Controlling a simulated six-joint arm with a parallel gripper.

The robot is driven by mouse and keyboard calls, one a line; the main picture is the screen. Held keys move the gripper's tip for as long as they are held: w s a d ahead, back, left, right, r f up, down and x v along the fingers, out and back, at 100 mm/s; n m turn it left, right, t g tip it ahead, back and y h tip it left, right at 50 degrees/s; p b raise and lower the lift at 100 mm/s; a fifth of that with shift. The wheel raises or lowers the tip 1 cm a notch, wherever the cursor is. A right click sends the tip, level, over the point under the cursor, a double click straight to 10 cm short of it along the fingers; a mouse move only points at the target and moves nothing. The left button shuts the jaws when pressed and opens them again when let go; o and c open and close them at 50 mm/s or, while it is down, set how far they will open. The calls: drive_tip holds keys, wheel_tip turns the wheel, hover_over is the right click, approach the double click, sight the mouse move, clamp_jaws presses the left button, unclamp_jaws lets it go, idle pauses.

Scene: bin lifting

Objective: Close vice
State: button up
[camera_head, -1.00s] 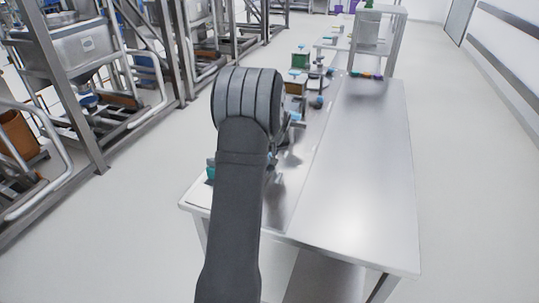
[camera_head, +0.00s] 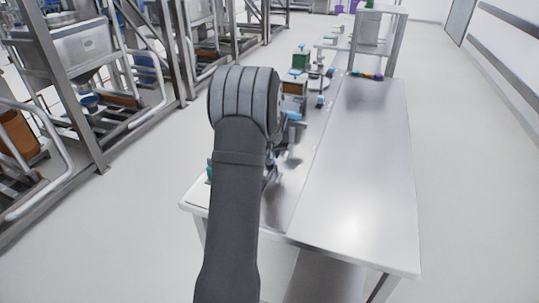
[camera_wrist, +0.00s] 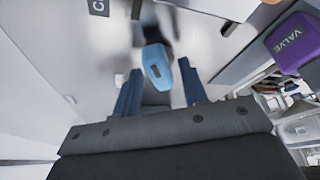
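In the wrist view, my gripper (camera_wrist: 161,82) shows two dark blue fingers set apart, with nothing visibly clamped. A light blue rounded piece (camera_wrist: 157,61) on a dark mount lies just beyond and between the fingertips. It may be the vice's handle, but I cannot confirm that. In the head view, my own arm covers the gripper and much of the bench's left side. Metallic parts show beside the arm, and I cannot make out the vice or how far its jaws are open.
A purple piece marked "VALVE" (camera_wrist: 291,40) is close on the right in the wrist view. The steel bench (camera_head: 365,170) is clear on its right half. Small fixtures, including a green block (camera_head: 300,61), line its far left side. Small coloured pieces (camera_head: 367,75) lie at its far end.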

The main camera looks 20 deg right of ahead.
drive_tip(key=shift+r, duration=0.1)
drive_tip(key=v, duration=1.7)
drive_tip(key=shift+a+r, duration=0.1)
drive_tip(key=x, duration=1.7)
